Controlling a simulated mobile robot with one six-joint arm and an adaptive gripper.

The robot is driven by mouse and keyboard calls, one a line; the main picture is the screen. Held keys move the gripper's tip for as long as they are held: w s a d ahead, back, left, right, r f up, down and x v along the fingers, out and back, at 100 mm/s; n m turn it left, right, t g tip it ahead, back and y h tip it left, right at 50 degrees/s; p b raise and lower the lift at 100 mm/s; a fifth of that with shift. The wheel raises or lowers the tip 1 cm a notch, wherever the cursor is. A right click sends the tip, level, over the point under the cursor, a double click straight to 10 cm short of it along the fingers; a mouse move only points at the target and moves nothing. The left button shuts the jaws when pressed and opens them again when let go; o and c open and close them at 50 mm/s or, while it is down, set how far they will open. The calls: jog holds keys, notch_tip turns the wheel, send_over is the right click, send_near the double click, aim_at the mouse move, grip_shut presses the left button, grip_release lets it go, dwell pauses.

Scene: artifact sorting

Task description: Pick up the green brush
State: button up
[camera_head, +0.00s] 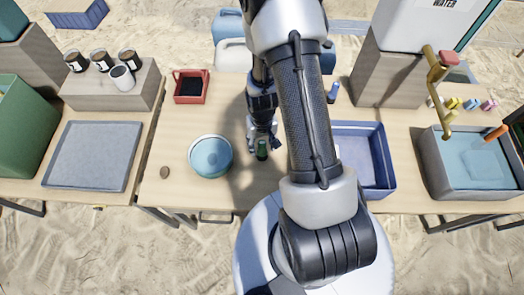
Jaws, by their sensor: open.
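A small dark green thing, likely the green brush (262,150), is on the wooden table right of the blue bowl. My gripper (262,138) is directly above or at it, pointing down. The fingers look open, and I cannot tell whether they touch the brush. My own arm crosses the middle of the view and hides part of the table.
A round bowl with blue contents (210,157) stands left of my gripper. A blue tray (373,128) is to the right, partly behind my arm. A red box (190,87) stands at the back left, and a small brown lump (165,172) lies near the left edge.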

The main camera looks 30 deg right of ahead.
jog(key=shift+c, duration=0.5)
jog(key=c, duration=1)
jog(key=shift+c, duration=0.2)
